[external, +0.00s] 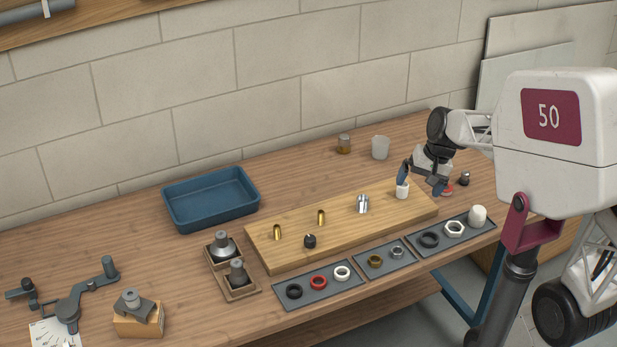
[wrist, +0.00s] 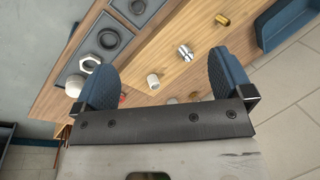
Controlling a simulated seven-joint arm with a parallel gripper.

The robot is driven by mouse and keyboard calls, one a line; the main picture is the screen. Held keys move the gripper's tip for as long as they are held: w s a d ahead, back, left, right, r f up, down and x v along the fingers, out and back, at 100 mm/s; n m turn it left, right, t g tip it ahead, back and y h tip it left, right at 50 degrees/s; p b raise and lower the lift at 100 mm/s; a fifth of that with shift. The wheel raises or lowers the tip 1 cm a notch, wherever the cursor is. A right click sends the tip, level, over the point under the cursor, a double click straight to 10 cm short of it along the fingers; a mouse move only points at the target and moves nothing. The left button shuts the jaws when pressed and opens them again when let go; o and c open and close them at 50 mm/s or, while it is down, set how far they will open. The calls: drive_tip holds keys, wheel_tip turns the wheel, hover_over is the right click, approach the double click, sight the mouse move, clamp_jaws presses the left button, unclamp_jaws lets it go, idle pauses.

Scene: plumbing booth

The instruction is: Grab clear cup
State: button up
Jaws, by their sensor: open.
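The clear cup (external: 380,147), a translucent whitish cup, stands upright on the table behind the right part of the wooden board in the external view. In the wrist view I cannot clearly make it out. My gripper (external: 421,182) is above the right end of the board, to the right of the cup and nearer the camera, apart from it. In the wrist view my gripper (wrist: 163,62) has its two blue fingers spread wide, with nothing held between them.
A small amber jar (external: 344,144) stands left of the cup. The wooden board (external: 290,249) carries a white cylinder (external: 402,190), a chrome fitting (external: 362,204) and brass pieces. Grey trays of rings line the front. A blue bin (external: 211,213) stands left. The tiled wall is behind.

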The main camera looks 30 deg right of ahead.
drive_tip(key=w+d+f+m+y, duration=0.25)
drive_tip(key=w+m, duration=0.25)
drive_tip(key=w, duration=0.8)
drive_tip(key=m+t+y, duration=0.4)
drive_tip(key=m+t, duration=0.1)
drive_tip(key=m, duration=0.7)
hover_over(392, 143)
drive_tip(key=s+a, duration=0.6)
drive_tip(key=s, duration=0.4)
wheel_tip(392, 143, down, 11)
drive_tip(key=w+d+f+m+t, duration=0.1)
drive_tip(key=w+d+f, duration=0.1)
drive_tip(key=d, duration=0.1)
drive_tip(key=w+d+f+m+t, duration=0.1)
drive_tip(key=w+d+f+m, duration=0.1)
drive_tip(key=d+f, duration=0.1)
drive_tip(key=w+d+f+m+t, duration=0.1)
drive_tip(key=w+d+f+m, duration=0.1)
drive_tip(key=w+d, duration=0.1)
drive_tip(key=shift+w+d+f+h, duration=0.1)
drive_tip(key=shift+d+f+h, duration=0.15)
drive_tip(key=shift+d+h, duration=0.1)
drive_tip(key=shift+a, duration=0.1)
drive_tip(key=shift+x, duration=1.3)
drive_tip(key=shift+w, duration=0.1)
drive_tip(key=shift+x, duration=2.5)
